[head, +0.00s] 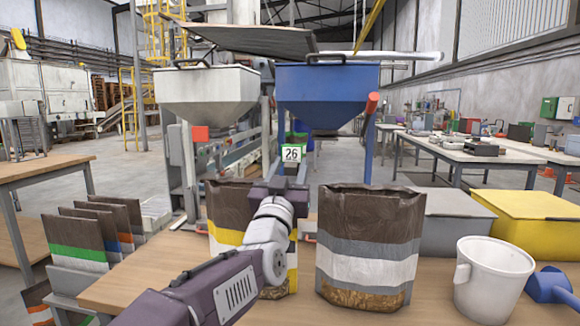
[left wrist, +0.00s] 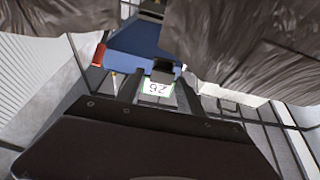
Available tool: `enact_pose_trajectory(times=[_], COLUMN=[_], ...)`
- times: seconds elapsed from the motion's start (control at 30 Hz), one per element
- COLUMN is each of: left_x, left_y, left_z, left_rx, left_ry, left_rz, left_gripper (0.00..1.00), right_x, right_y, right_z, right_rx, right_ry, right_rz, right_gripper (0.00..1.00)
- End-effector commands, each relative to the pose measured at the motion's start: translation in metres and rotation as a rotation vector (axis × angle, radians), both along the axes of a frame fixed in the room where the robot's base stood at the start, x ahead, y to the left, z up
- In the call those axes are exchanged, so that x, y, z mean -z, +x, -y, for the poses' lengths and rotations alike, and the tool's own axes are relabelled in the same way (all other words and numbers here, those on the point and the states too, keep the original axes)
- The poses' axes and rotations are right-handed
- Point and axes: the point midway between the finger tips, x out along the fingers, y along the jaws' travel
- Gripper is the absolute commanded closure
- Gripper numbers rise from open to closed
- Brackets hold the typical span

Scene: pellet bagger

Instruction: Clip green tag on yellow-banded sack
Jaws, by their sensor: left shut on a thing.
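The yellow-banded sack (head: 226,237) stands upright on the wooden table, brown with a yellow band, partly hidden behind my left arm. My left gripper (head: 290,167) is shut on the green tag (head: 291,153), a white plate marked 26 with green on it. The gripper holds it up above the gap between the two sacks, near the yellow-banded sack's top right corner and apart from it. In the left wrist view the tag (left wrist: 157,88) shows upside down between the fingers, and the yellow-banded sack's brown top (left wrist: 240,45) fills the upper right. My right gripper is not in view.
A sack with grey and white bands (head: 370,245) stands close on the right. A white bucket (head: 492,280) and blue scoop (head: 552,287) are further right. White (head: 207,90) and blue (head: 325,90) hoppers rise behind. Folded sacks (head: 78,240) stand in a rack at left.

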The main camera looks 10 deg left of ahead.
Motion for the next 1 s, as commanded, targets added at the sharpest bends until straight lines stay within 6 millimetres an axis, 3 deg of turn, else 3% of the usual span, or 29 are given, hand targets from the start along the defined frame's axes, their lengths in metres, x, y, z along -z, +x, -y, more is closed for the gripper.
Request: enact_pose_trajectory(times=[0.03, 0.4, 1.0], left_x=[0.010, 0.043, 0.047], left_y=[0.000, 0.000, 0.000], left_z=[0.000, 0.000, 0.000], left_rx=[0.000, 0.000, 0.000], left_ry=[0.000, 0.000, 0.000], left_rz=[0.000, 0.000, 0.000], left_gripper=[1.00, 1.00, 1.00], right_x=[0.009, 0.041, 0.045], right_y=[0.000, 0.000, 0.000], right_z=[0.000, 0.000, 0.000], right_rx=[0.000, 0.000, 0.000], right_ry=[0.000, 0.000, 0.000], right_rz=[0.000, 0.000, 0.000], right_gripper=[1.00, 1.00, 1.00])
